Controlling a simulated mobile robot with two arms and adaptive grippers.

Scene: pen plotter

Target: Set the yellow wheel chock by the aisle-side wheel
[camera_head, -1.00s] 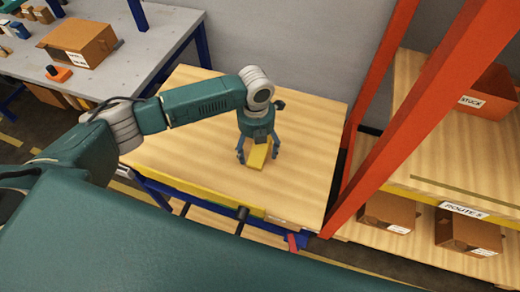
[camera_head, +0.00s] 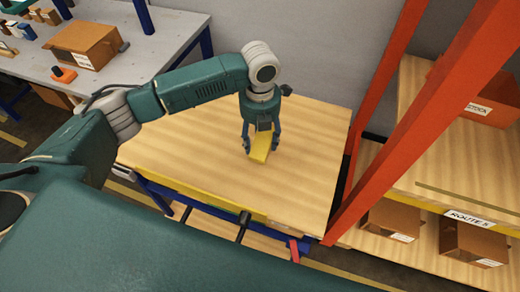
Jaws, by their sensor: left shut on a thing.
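My left gripper (camera_head: 261,148) points down over the wooden top (camera_head: 195,145) of a blue-framed cart or table. Its fingers are shut on the yellow wheel chock (camera_head: 262,149), which looks tilted between the fingertips. The chock appears a little above the wooden top, though the gap is hard to judge. The front edge of the top carries a yellow strip (camera_head: 205,193). I cannot make out any wheel. My right gripper is not in view.
An orange-red rack post (camera_head: 380,150) stands just right of the wooden top. Beyond it, shelves hold cardboard boxes (camera_head: 390,221). A grey workbench (camera_head: 165,32) at back left bears a carton (camera_head: 85,45) and small items. The wooden top is otherwise clear.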

